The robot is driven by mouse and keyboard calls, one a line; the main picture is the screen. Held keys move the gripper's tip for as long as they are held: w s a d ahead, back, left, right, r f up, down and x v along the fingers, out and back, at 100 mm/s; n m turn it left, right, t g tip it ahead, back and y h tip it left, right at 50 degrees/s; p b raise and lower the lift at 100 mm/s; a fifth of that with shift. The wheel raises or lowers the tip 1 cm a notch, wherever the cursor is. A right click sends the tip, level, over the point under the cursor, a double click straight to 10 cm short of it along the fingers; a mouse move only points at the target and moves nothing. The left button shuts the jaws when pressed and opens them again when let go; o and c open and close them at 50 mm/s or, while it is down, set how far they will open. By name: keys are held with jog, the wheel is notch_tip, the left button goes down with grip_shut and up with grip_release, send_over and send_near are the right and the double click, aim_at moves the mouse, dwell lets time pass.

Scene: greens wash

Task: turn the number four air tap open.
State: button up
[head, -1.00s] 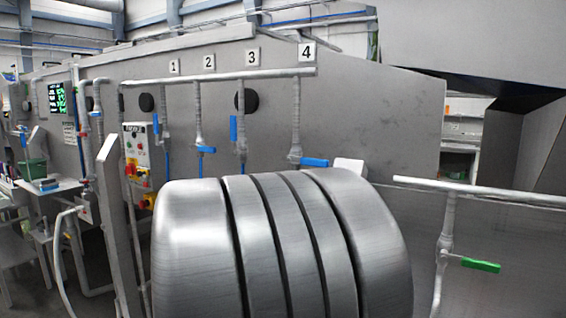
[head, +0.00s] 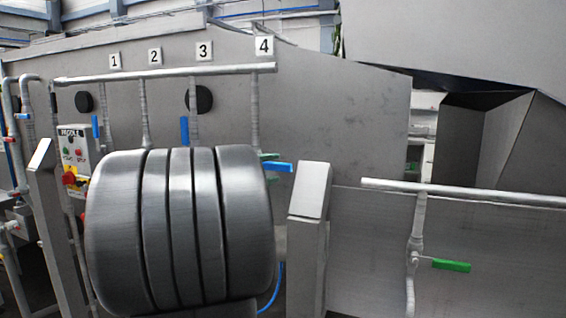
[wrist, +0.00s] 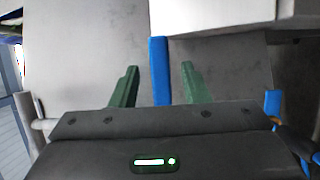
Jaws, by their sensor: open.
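The number four air tap hangs below the number 4 plate (head: 264,46). Its blue lever (head: 281,167) lies level, pointing right. In the wrist view a blue lever (wrist: 160,75) stands between the two green fingers of my gripper (wrist: 159,66), with a gap on each side. The gripper is open and holds nothing. In the head view only a bit of a green finger (head: 268,156) shows at the lever; my arm hides the rest of the gripper and part of the tap.
Tap three has an upright blue lever (head: 184,130) to the left. A grey post (head: 310,200) stands right of tap four. A lower pipe with a green-levered tap (head: 451,265) is farther right. A paddle control box (head: 75,158) is at the left.

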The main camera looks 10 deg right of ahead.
aim_at(276, 168)
jog(key=p+x, duration=0.1)
jog(key=x, duration=0.4)
grip_shut()
